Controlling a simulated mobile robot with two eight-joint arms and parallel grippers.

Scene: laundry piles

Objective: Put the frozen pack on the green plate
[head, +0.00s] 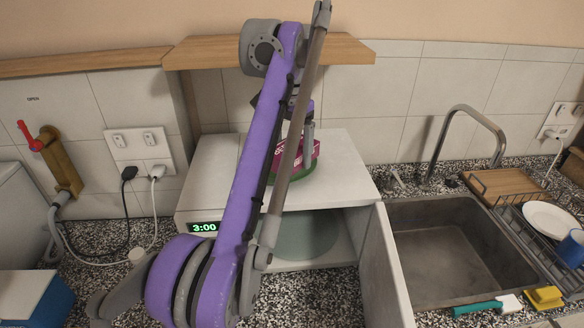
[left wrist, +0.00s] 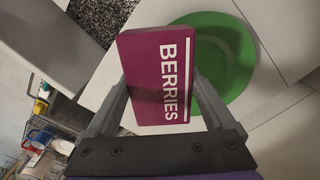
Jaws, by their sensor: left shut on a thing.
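The frozen pack is a magenta box lettered BERRIES (left wrist: 150,82), seen large in the left wrist view and partly behind my arm in the head view (head: 312,151). My left gripper (left wrist: 158,100) is shut on it, one finger along each side. The green plate (left wrist: 236,60) lies on top of the white microwave; its rim shows below the pack in the head view (head: 301,174). In the wrist view the pack overlaps one side of the plate. I cannot tell whether they touch. My right gripper is not in view.
The microwave (head: 225,160) reads 3:00, its door (head: 385,265) standing open over the counter. A wooden shelf (head: 345,50) hangs above. The sink (head: 445,240) and dish rack (head: 545,240) are at right, with a yellow sponge (head: 543,297) in front.

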